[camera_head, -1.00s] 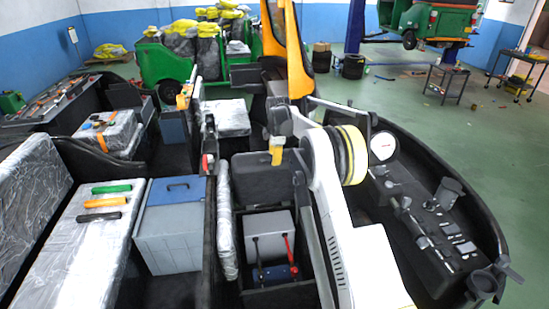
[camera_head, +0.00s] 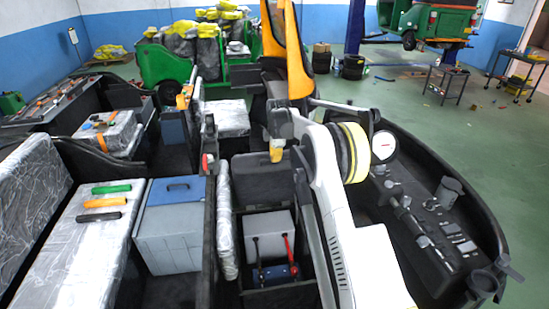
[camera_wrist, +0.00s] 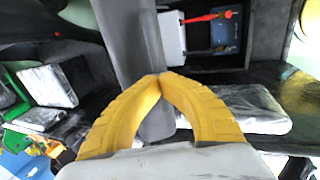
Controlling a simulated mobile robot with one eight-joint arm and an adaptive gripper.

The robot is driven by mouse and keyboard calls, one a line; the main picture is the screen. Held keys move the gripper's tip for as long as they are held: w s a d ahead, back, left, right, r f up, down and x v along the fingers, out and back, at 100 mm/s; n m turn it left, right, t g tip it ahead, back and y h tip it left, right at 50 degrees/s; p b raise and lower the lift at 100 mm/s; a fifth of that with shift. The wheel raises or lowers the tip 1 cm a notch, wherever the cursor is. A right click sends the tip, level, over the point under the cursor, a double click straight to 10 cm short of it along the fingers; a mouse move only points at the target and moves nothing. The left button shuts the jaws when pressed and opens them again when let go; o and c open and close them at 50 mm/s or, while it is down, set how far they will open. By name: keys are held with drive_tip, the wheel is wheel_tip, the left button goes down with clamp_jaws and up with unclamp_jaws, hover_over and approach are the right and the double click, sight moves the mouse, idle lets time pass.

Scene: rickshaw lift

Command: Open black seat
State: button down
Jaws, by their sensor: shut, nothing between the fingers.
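The black seat panel (camera_head: 262,178) stands raised at the far side of an open compartment (camera_head: 268,279) in the middle of the head view. In the wrist view the panel (camera_wrist: 128,42) is a dark grey slab running down to the fingertips. My gripper (camera_head: 277,158) shows as a small yellow shape at the panel's top edge. In the wrist view its yellow fingers (camera_wrist: 158,76) meet at their tips, shut and empty, in front of the panel. I cannot tell whether they touch it. My white arm hides the compartment's right side.
The compartment holds a light grey box (camera_head: 270,231) and a blue device (camera_head: 271,275) with levers. A wrapped cushion (camera_head: 226,220) stands left of it. A blue-lidded grey box (camera_head: 170,225) is farther left. The dark dashboard (camera_head: 430,230) is at right; open floor lies beyond.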

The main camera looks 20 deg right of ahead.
drive_tip(key=s+a+f+t+b, duration=0.2)
drive_tip(key=s+f+b, duration=0.4)
drive_tip(key=s, duration=0.4)
drive_tip(key=shift+f+h, duration=0.2)
drive_tip(key=shift+h, duration=0.1)
drive_tip(key=shift+w, duration=0.1)
drive_tip(key=c, duration=1.5)
unclamp_jaws()
drive_tip(key=shift+o, duration=0.2)
drive_tip(key=shift+r, duration=0.1)
drive_tip(key=v, duration=1.1)
drive_tip(key=shift+s+r, duration=0.3)
